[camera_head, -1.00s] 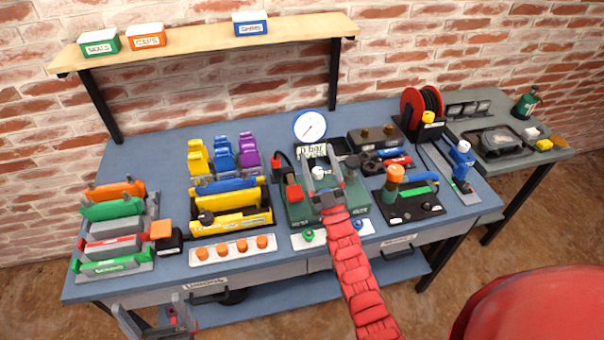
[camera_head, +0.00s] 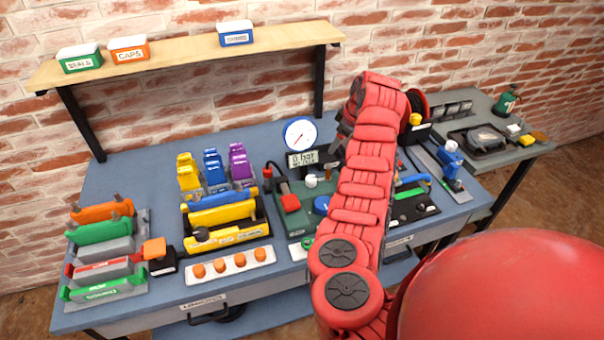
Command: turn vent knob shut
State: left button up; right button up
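The green test unit (camera_head: 292,217) stands mid-bench. It carries a white knob (camera_head: 311,181), a red block (camera_head: 290,203) and a blue round knob (camera_head: 321,205) partly covered by my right arm. I cannot tell which of these is the vent knob, as its labels are too small to read. The round gauge (camera_head: 300,133) stands behind, over a display (camera_head: 302,159) that seems to read 0 bar. My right gripper (camera_head: 341,143) shows only as dark parts behind my raised red arm, above the back of the unit; its fingers are unclear. My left gripper is out of view.
Colored blocks in racks (camera_head: 105,250) and a row of orange knobs (camera_head: 220,266) fill the left of the blue bench. A red hose reel (camera_head: 417,104) and a blue-capped tool (camera_head: 451,160) stand right. A shelf (camera_head: 190,53) with boxes hangs above.

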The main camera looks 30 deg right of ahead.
jog(key=s+a+r+g+y, duration=0.1)
jog(key=s+a+r+y, duration=0.1)
jog(key=s+a, duration=0.1)
jog(key=b, duration=0.2)
send_near(312, 178)
jog(key=shift+n, duration=0.4)
jog(key=p+x, duration=0.3)
jog(key=x, duration=0.5)
jog(key=shift+f, duration=0.2)
jog(key=shift+w+a+f, duration=0.1)
jog(key=shift+w+f, duration=0.05)
jog(key=shift+f, duration=0.25)
grip_shut()
